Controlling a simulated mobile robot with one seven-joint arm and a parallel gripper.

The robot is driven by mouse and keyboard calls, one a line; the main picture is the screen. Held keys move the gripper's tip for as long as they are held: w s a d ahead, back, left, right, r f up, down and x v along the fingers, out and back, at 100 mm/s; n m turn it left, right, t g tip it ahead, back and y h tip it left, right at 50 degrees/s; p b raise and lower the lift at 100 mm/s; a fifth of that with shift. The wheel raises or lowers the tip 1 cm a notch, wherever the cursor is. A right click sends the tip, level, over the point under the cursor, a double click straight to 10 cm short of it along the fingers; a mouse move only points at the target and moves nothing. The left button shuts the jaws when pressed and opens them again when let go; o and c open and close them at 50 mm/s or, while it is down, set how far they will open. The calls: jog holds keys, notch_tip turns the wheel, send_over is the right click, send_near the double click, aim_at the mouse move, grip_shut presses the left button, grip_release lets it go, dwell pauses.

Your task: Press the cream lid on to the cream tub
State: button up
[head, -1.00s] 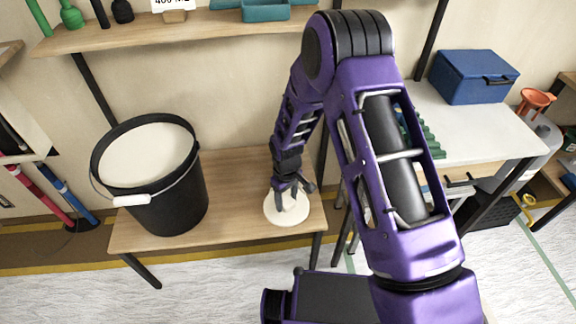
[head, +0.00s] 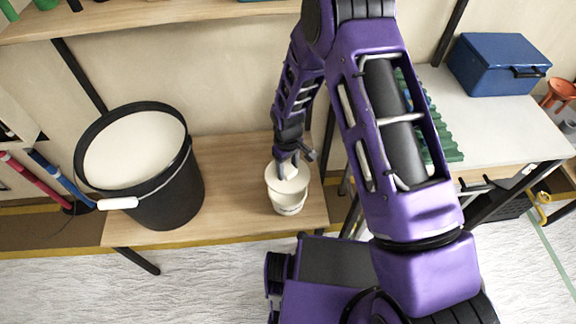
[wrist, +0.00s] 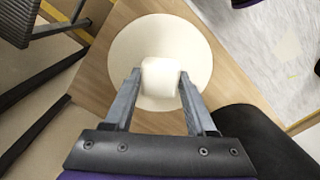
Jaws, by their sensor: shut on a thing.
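The cream lid (head: 276,183) is a round disc with a thick knob in its middle. My gripper (head: 287,167) is shut on that knob. In the wrist view, the two fingers of my gripper (wrist: 159,82) clasp the knob of the lid (wrist: 135,48) from both sides. The cream tub (head: 289,208) stands upright on the wooden bench, directly below the lid in the head view. The lid looks roughly level over the tub's top; I cannot tell whether it touches the rim. In the wrist view the lid hides the tub.
A large black bucket (head: 178,195) with cream contents and a white-gripped handle stands left on the wooden bench (head: 232,205). A pale table with a blue box (head: 498,65) and a green ridged item (head: 442,135) is at the right. Bare bench separates bucket and tub.

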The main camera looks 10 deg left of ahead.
aim_at(288, 179)
jog(key=shift+f+b, duration=2.55)
jog(key=shift+f, duration=0.35)
jog(key=shift+b, duration=0.45)
jog(key=shift+f, duration=1.15)
jog(key=o, duration=1.4)
notch_tip(288, 179, up, 18)
jog(key=p, duration=0.3)
jog(key=shift+f, duration=0.25)
